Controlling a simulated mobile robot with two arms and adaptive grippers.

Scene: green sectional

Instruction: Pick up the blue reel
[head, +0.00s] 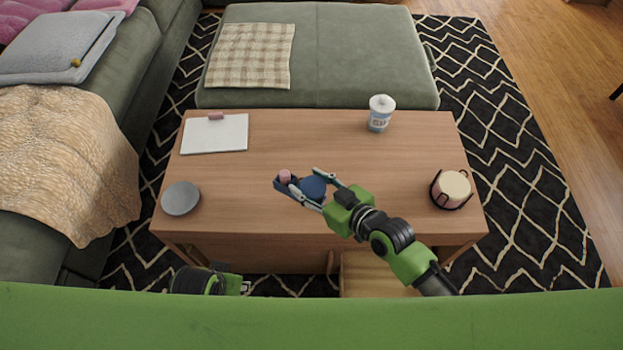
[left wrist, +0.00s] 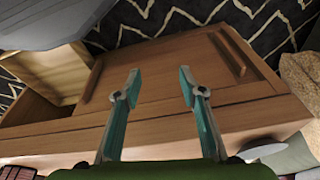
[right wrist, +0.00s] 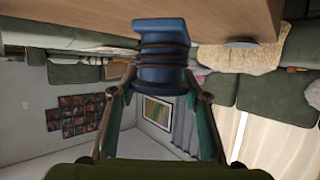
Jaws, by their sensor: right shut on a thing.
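The blue reel (head: 313,187) is between the fingers of my right gripper (head: 308,188), over the front middle of the wooden table. In the right wrist view the reel (right wrist: 162,76) shows blue ends and dark bands around its middle. The right gripper (right wrist: 160,95) is shut on it, with a finger on each side. I cannot tell from the head view how high it is above the tabletop. My left gripper (left wrist: 160,85) is open and empty in front of the table's drawer side; the head view shows it partly at the bottom edge.
The table (head: 230,220) also bears a grey plate (head: 181,198), white pad (head: 215,134), cup (head: 380,113) and candle holder (head: 451,189). The table's middle back is clear.

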